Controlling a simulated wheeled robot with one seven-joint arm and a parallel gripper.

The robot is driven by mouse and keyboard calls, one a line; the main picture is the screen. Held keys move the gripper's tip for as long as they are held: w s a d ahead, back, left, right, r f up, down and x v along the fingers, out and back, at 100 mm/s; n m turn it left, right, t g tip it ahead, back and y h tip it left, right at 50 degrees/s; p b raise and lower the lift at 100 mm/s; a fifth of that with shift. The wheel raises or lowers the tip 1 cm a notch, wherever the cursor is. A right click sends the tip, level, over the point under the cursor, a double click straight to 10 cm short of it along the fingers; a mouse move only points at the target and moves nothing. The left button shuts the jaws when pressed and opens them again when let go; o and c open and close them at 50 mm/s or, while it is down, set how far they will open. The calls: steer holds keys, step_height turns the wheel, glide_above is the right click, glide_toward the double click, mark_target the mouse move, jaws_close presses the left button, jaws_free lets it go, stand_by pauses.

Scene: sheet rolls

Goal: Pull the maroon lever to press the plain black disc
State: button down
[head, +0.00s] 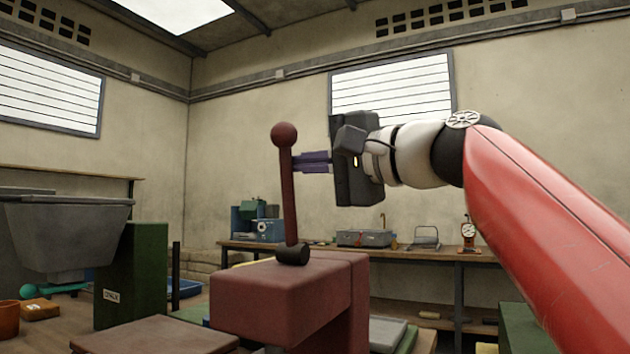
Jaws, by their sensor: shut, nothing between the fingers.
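The maroon lever (289,200) stands nearly upright, leaning slightly left at the top, with a round maroon knob (284,135) on its end. Its foot meets a black pivot (292,256) on top of the maroon press body (275,292). My gripper (304,162) comes from the right, its purple fingers shut and empty. The fingertips are at the lever's right side, below the knob. I cannot tell whether they touch it or sit a little apart in depth. I cannot make out the plain black disc in this view.
A maroon plate (150,337) lies in front of the press body. A grey hopper (62,235) and a green box (135,275) stand at the left. A workbench (400,253) with tools runs along the back wall. The air left of the lever is clear.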

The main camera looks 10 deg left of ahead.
steer(key=shift+s+a+f+n+g+y+b, duration=0.15)
steer(key=shift+s+a+f+n+b, duration=0.45)
steer(key=shift+s+n+b, duration=0.85)
steer(key=shift+s+a+f+n+g+y+b, duration=0.1)
steer(key=shift+s+a+f+n+y+b, duration=0.25)
steer(key=shift+s+f+n+b, duration=0.8)
steer(key=shift+s+a+f+n+g+y+b, duration=0.1)
steer(key=shift+s+a+f+n+b, duration=0.35)
steer(key=shift+s+n+b, duration=1.35)
steer(key=shift+w+a+r, duration=0.1)
steer(key=b+v, duration=0.2)
steer(key=v, duration=0.5)
steer(key=shift+d+m, duration=0.3)
steer(key=shift+d, duration=0.1)
